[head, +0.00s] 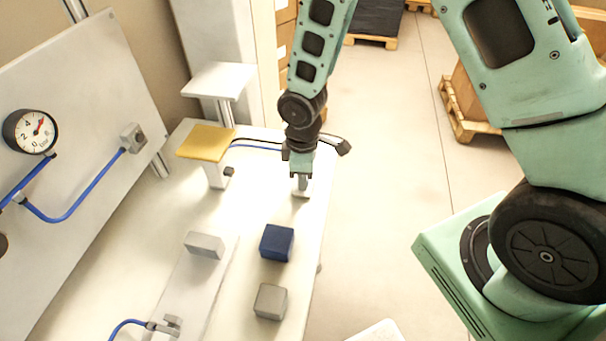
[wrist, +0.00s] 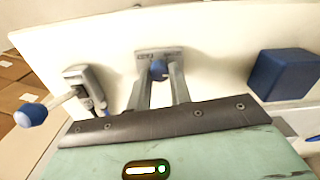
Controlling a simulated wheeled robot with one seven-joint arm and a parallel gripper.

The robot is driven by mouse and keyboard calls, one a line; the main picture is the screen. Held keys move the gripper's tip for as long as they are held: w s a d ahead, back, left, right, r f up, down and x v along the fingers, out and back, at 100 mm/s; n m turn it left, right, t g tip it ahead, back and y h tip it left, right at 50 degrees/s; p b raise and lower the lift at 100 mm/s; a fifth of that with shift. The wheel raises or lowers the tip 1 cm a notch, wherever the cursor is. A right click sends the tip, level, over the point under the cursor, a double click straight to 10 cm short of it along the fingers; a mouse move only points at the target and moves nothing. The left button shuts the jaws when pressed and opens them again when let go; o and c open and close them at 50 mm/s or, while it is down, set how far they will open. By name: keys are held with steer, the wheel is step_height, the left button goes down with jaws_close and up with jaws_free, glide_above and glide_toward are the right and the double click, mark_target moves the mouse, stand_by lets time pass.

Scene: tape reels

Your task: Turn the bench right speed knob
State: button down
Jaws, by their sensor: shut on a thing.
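A small blue knob (wrist: 158,68) stands on a grey base plate with a small label (wrist: 150,55) on the bench. My gripper (wrist: 160,84) has one finger on each side of this knob and is shut on it. In the head view my gripper (head: 301,186) points down at the bench's right edge, and the knob is hidden behind the fingers. The label is too small to read, and I cannot tell how far the knob is turned.
A lever with a blue ball end (wrist: 31,114) stands left of the knob in the wrist view. A dark blue cube (head: 277,242), a grey cube (head: 270,301) and a grey block (head: 204,245) sit nearer. A yellow-topped stand (head: 205,142) is to the left; a gauge (head: 30,131) hangs on the panel.

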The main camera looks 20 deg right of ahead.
steer(key=c, duration=1.3)
jaws_free()
step_height(320, 180, up, 18)
steer(key=shift+f+b, duration=0.25)
steer(key=shift+b, duration=0.25)
